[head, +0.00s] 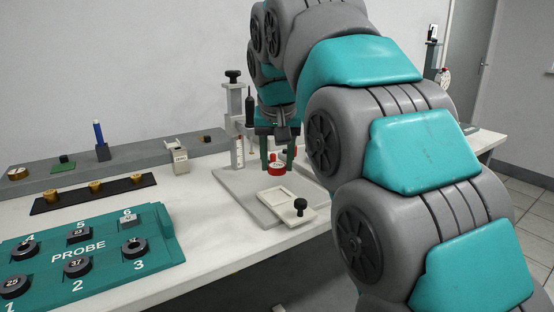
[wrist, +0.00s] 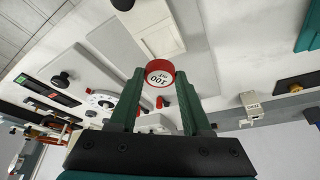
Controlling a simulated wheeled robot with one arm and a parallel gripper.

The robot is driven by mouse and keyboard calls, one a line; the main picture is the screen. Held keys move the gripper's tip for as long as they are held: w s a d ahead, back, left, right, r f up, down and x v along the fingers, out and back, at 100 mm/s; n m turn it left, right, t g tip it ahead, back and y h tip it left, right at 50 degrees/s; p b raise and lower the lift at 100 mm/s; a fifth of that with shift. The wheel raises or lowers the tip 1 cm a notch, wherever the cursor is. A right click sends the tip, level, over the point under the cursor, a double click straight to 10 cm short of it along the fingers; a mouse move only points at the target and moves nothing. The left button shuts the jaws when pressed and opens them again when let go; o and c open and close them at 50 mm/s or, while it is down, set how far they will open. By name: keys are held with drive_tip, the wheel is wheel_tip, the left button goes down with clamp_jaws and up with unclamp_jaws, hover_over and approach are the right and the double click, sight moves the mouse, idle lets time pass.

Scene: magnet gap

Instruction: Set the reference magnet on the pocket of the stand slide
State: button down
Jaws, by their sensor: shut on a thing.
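The reference magnet (head: 275,171) is a red-rimmed disc with a white label face. In the wrist view its label (wrist: 159,77) reads 100 mT. My gripper (head: 279,157) is shut on the magnet, with a dark green fingertip at either side of it, and the fingers also show in the wrist view (wrist: 160,74). The stand slide (head: 306,219) is a cream plate with a square recessed pocket (head: 277,197) and a black knob (head: 300,204). The magnet appears above and behind the pocket, apart from it. The pocket is empty in the head view. The slide also shows in the wrist view (wrist: 156,35).
The grey stand base (head: 237,196) carries a post (head: 235,125) with a black knob, close left of my gripper.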

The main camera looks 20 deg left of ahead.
sight(277, 195)
drive_tip(key=shift+f+b, duration=1.6)
drive_tip(key=shift+f, duration=1.25)
drive_tip(key=shift+f, duration=0.1)
drive_tip(key=c, duration=0.8)
unclamp_jaws()
drive_tip(key=o, duration=0.6)
drive_tip(key=shift+s+d+r, duration=0.1)
drive_tip(key=shift+r, duration=0.25)
drive_tip(key=shift+v, duration=3.5)
